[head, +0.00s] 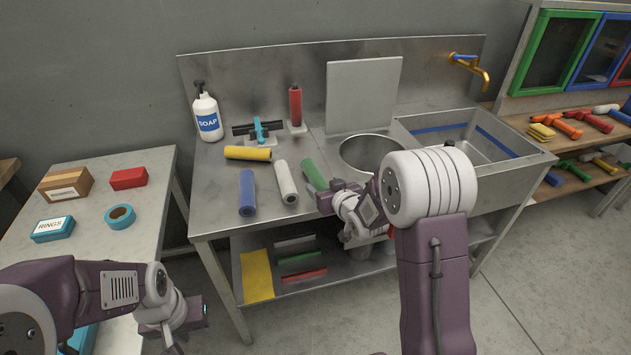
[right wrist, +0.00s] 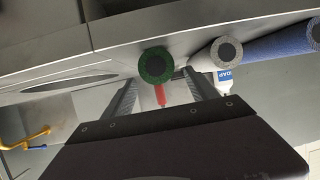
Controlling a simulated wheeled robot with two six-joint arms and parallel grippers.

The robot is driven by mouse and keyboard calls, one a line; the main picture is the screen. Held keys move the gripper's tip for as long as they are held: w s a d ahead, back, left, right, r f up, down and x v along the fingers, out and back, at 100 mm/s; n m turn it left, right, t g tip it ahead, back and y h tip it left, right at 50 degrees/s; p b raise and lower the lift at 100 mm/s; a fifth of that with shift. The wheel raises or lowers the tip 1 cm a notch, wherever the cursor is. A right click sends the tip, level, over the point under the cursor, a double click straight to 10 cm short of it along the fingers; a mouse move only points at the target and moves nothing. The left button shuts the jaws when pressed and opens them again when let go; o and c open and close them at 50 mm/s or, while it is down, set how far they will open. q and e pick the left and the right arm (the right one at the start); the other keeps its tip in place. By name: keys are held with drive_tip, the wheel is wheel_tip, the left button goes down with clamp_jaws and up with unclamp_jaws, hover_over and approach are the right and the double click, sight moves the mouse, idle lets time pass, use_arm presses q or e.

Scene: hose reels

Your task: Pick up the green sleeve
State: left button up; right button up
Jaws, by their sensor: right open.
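The green sleeve (head: 314,174) lies on the steel sink counter, left of the round basin, its near end close to my right gripper (head: 326,200). In the right wrist view, the sleeve's round green end (right wrist: 146,72) with a dark centre faces me. My right gripper (right wrist: 160,84) is open, with one finger on each side of the sleeve's end in that picture. I cannot tell whether the fingers touch it. My left gripper (head: 195,315) is low at the left, beside the side table and away from the sleeve. Its fingers are not clear.
A white sleeve (head: 286,181) lies left of the green one, then a blue sleeve (head: 247,192) and a yellow sleeve (head: 247,153). A red sleeve (head: 295,105) stands upright behind. The round basin (head: 371,152) and sink (head: 468,137) are to the right.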

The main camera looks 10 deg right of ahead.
sight(320, 179)
drive_tip(key=shift+w+f, duration=0.3)
drive_tip(key=shift+w, duration=0.35)
drive_tip(key=x, duration=0.5)
drive_tip(key=shift+a, duration=0.2)
drive_tip(key=shift+r, duration=0.15)
drive_tip(key=shift+c, duration=0.6)
drive_tip(key=c, duration=1.3)
drive_tip(key=shift+r, duration=0.5)
drive_tip(key=shift+c, duration=0.2)
drive_tip(key=r, duration=0.2)
drive_tip(key=s+r+p, duration=0.1)
drive_tip(key=r, duration=0.1)
drive_tip(key=shift+d, duration=0.3)
drive_tip(key=s+d+r+p, duration=0.2)
drive_tip(key=s+d+r, duration=0.3)
drive_tip(key=s, duration=0.4)
drive_tip(key=shift+d+r, duration=0.3)
drive_tip(key=shift+r, duration=0.2)
